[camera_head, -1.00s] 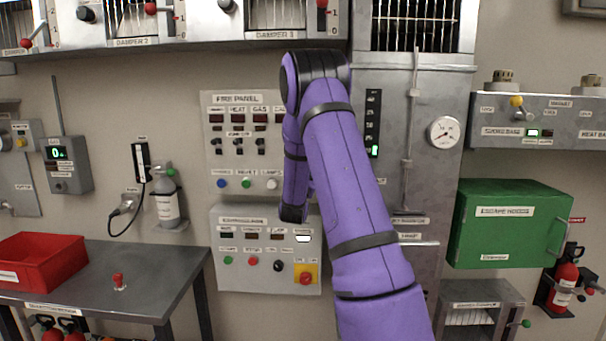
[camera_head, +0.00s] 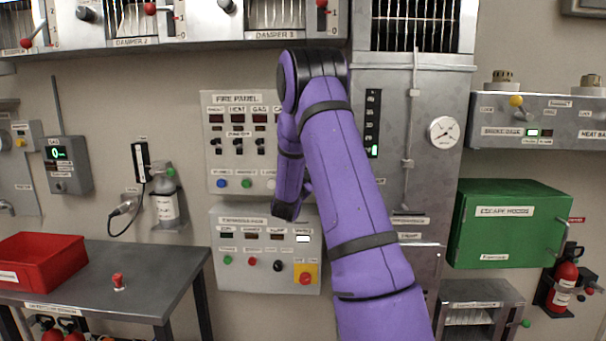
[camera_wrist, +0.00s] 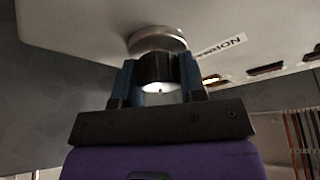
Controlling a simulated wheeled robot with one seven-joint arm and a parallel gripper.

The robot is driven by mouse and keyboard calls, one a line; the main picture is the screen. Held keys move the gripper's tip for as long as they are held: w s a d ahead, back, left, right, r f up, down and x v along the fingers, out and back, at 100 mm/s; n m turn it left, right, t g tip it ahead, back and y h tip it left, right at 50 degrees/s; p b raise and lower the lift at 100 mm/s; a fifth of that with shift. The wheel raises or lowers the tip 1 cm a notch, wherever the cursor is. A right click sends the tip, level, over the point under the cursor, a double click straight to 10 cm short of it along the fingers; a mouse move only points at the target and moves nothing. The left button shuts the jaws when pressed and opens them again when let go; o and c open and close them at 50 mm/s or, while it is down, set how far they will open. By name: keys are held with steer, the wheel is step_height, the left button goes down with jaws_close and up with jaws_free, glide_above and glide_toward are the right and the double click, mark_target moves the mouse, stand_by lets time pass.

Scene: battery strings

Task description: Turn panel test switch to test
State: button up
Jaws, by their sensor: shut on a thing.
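A round black knob (camera_wrist: 158,72) with a small white mark stands on a round metal base (camera_wrist: 157,39) on a pale panel face in the wrist view. My gripper (camera_wrist: 158,84) is shut on this knob, with one blue-grey finger on each side. In the head view my purple arm hides the knob and the fingers.
The lower panel has a lit white display (camera_head: 303,239), a black knob (camera_head: 278,265) and a red button on a yellow plate (camera_head: 305,278). A table (camera_head: 165,280) with a red bin (camera_head: 42,258) stands left. A green cabinet (camera_head: 510,225) hangs right.

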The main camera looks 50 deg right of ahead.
steer(key=o, duration=0.9)
steer(key=v, duration=1)
steer(key=shift+s+a+f, duration=0.15)
steer(key=shift+s+a, duration=0.05)
steer(key=shift+a, duration=0.1)
steer(key=shift+w, duration=0.1)
